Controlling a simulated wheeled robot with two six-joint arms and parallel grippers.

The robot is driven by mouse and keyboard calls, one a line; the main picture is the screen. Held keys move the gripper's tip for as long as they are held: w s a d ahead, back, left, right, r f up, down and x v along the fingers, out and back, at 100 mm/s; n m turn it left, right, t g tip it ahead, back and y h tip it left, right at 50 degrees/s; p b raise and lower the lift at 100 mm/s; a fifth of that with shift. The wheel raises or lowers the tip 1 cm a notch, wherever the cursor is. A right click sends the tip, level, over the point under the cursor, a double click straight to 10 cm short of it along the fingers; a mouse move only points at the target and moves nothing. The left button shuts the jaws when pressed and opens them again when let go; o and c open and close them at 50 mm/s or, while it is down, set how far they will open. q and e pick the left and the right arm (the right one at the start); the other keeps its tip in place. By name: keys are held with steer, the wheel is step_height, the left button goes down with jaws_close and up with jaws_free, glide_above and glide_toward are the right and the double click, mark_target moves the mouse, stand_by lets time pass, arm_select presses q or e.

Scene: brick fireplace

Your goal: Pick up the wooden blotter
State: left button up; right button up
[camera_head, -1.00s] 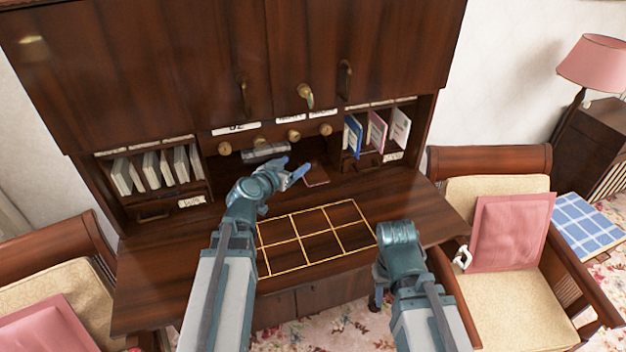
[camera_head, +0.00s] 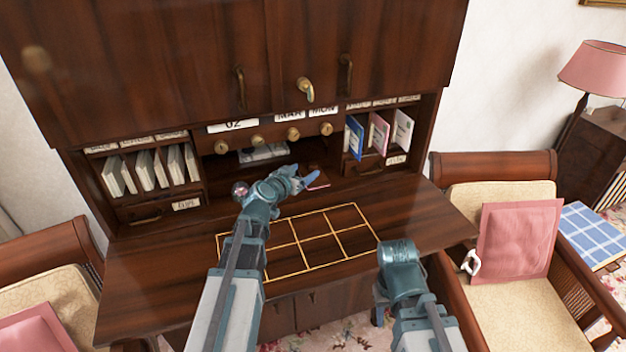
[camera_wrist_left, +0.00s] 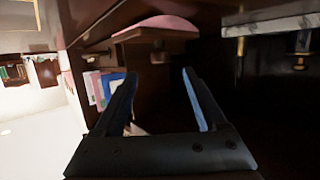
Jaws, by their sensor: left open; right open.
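The wooden blotter shows in the left wrist view as a dark wooden plate (camera_wrist_left: 150,34) with a curved pink underside and a small knob, inverted in that picture. In the head view only its pink edge (camera_head: 319,187) shows clearly, on the desk beside my left gripper's tips; the rest is dark or hidden. My left gripper (camera_head: 311,177) is open and empty, its fingers (camera_wrist_left: 157,75) pointing toward the blotter's knob, which looks beyond the fingertips. My right gripper (camera_head: 379,296) is low by the desk's front edge, mostly hidden by its wrist.
The dark desk top (camera_head: 420,205) has a yellow grid (camera_head: 300,240) and clear room at right. A grey marbled object (camera_head: 263,153) stands behind my left gripper. Book slots (camera_head: 150,172) and colored cards (camera_head: 378,135) flank the back. An armchair (camera_head: 515,240) stands right.

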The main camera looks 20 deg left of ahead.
mark_target(311, 168)
arm_select(q)
steer(key=x, duration=0.2)
steer(key=shift+w+f, duration=0.1)
steer(key=shift+w, duration=0.15)
steer(key=shift+f+b+x, duration=0.2)
steer(key=shift+b+x, duration=0.95)
steer(key=shift+x, duration=1.45)
steer(key=shift+s, duration=0.1)
jaws_close()
